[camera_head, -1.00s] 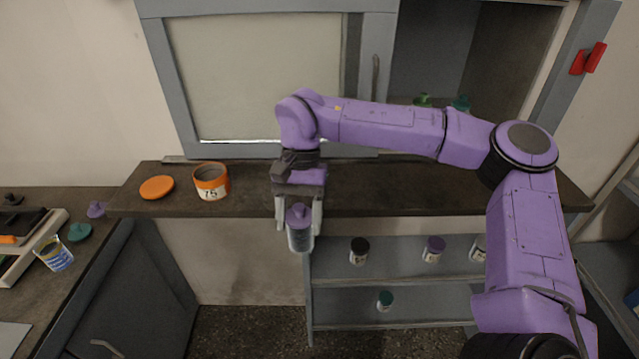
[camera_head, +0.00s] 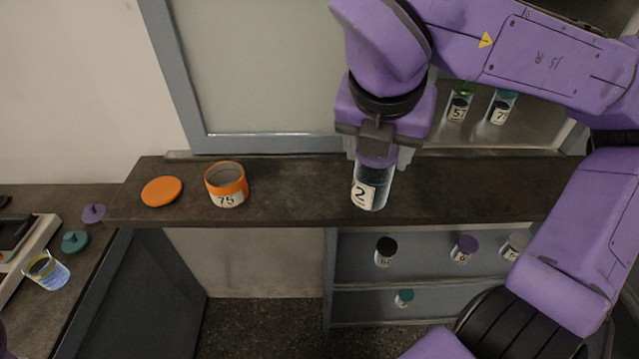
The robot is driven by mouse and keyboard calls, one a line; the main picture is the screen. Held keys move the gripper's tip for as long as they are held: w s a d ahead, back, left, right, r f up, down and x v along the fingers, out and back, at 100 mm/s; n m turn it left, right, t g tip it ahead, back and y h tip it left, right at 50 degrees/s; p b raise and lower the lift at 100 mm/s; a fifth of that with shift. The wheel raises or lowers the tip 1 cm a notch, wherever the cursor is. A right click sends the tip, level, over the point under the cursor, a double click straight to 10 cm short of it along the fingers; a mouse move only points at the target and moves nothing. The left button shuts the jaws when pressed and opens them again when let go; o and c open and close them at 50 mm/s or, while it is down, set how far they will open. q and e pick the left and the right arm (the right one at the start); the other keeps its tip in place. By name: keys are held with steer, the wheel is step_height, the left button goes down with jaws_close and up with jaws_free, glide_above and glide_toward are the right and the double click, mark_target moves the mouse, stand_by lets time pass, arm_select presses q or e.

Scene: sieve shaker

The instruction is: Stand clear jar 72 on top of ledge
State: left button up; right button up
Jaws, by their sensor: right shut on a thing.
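A clear jar (camera_head: 373,186) with a purple lid and dark contents hangs upright, slightly tilted in the picture, in my right gripper (camera_head: 382,158). Its white label shows a "2"; the rest of the number is turned out of sight. The gripper is shut on the jar's upper part from above. The jar appears in front of or over the dark ledge (camera_head: 290,192); I cannot tell whether its base touches the surface. My left gripper is not in view.
Jars (camera_head: 459,107) stand in the cabinet behind. Shelves below hold small jars (camera_head: 386,252). A beaker (camera_head: 47,270) sits on the left counter. The ledge between jar 75 and my gripper is clear.

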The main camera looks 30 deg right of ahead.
steer(key=shift+m, duration=0.3)
steer(key=w+f+p, duration=0.1)
steer(key=w+f, duration=0.3)
steer(key=w+d+f+p, duration=0.1)
steer(key=w+f, duration=0.3)
steer(key=w, duration=0.1)
steer(key=w+d+f+p, duration=0.1)
steer(key=w+f, duration=0.3)
steer(key=shift+w+f, duration=0.15)
steer(key=shift+d+f, duration=0.1)
steer(key=shift+f, duration=0.35)
steer(key=o, duration=1.5)
steer(key=shift+c, duration=0.2)
steer(key=b+v, duration=0.1)
steer(key=v, duration=1.1)
steer(key=shift+r+b, duration=0.2)
steer(key=shift+b, duration=0.15)
